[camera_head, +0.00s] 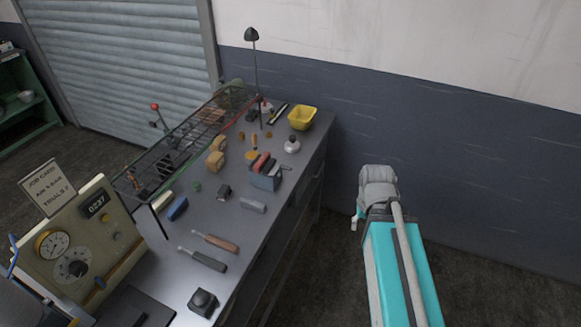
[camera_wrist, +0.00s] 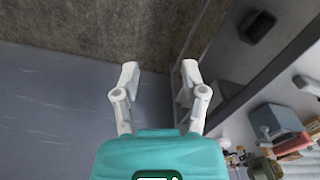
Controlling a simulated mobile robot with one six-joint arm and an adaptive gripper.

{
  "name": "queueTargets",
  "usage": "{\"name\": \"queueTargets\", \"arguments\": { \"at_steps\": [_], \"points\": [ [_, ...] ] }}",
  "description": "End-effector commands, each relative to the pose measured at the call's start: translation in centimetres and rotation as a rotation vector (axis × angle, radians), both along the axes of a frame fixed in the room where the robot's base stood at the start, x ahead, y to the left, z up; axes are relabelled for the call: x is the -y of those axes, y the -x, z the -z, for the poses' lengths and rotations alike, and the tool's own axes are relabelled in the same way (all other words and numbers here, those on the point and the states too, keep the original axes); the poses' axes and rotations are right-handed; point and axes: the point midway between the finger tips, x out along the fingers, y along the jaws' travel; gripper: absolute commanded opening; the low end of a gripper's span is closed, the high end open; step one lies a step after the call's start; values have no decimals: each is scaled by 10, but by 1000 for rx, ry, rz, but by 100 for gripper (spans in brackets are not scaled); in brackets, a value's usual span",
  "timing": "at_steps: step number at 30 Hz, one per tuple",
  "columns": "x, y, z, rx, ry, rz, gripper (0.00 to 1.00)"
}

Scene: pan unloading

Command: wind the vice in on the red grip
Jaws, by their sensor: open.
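The grey-blue vice (camera_head: 264,181) stands on the workbench near its right edge, and a red grip (camera_head: 261,163) sits at its top. Whether the jaws touch the grip I cannot tell. A thin handle sticks out on the vice's right side. In the wrist view the vice (camera_wrist: 273,119) is at the right edge, with the red grip (camera_wrist: 292,146) beside it. My gripper (camera_wrist: 160,74) is open and empty, its two fingers apart over the floor. In the head view it is off the bench's right side, mostly hidden behind my wrist.
The workbench (camera_head: 232,207) carries screwdrivers (camera_head: 214,240), wooden blocks (camera_head: 216,155), a grey block (camera_head: 253,205) and a white-and-dark knob-like item (camera_head: 292,146) near the vice. A yellow bin (camera_head: 302,117) and a lamp (camera_head: 252,36) stand behind. The floor between bench and wall is clear.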

Motion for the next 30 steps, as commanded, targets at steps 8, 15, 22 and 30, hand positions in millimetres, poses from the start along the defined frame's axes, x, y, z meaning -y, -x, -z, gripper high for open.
{"name": "queueTargets", "arguments": {
  "at_steps": [8, 15, 22, 30],
  "points": [
    [-1, -1, 1, 0, -5, -3, 55],
    [-20, -22, 12, 2, -98, -61, 55],
    [-50, -69, 28, 35, -329, -194, 55],
    [-86, -140, 31, 169, -677, -391, 55]
  ]
}}
